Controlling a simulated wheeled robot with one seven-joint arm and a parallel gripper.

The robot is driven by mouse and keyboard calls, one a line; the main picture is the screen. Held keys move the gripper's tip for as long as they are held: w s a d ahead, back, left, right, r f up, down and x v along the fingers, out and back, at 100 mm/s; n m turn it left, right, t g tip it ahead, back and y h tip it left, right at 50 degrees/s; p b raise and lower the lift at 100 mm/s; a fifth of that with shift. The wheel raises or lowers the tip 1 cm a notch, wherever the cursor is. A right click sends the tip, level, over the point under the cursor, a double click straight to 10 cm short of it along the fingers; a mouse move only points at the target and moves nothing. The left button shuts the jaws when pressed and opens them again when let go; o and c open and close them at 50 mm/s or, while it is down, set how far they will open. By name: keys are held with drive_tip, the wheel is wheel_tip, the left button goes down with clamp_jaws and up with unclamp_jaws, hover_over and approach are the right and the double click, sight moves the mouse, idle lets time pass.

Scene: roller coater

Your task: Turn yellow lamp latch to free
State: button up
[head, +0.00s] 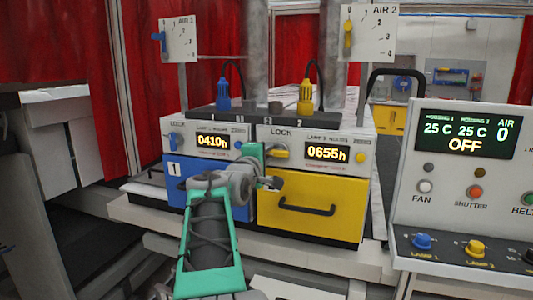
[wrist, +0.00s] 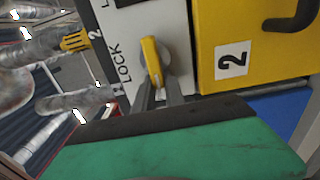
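The yellow lamp latch (wrist: 152,62) is a slim yellow handle on a round grey base, beside the word LOCK on the white panel of lamp housing 2. In the head view the latch (head: 281,154) lies roughly sideways, left of the 0655h display. My gripper (wrist: 160,96) is at the latch, with its two dark fingers on either side of the handle's near end. A narrow gap shows between the fingers; firm contact cannot be made out. In the head view the green and grey gripper (head: 268,180) partly covers the area left of and below the latch.
The yellow drawer (head: 322,212) with a dark handle is just below the latch. The blue drawer (head: 178,183) and blue latch (head: 176,140) are to the left. The control console (head: 460,190) stands at the right.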

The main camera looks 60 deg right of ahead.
drive_tip(key=o, duration=0.5)
drive_tip(key=shift+s+d+f, duration=0.1)
drive_tip(key=shift+s+f, duration=0.2)
drive_tip(key=shift+r, duration=0.2)
drive_tip(key=a, duration=0.2)
drive_tip(key=a+b, duration=0.1)
drive_tip(key=a, duration=0.2)
drive_tip(key=s+a, duration=0.1)
drive_tip(key=a, duration=0.1)
drive_tip(key=shift+s+a+b, duration=0.1)
drive_tip(key=shift+a+b, duration=0.2)
drive_tip(key=shift+a, duration=0.05)
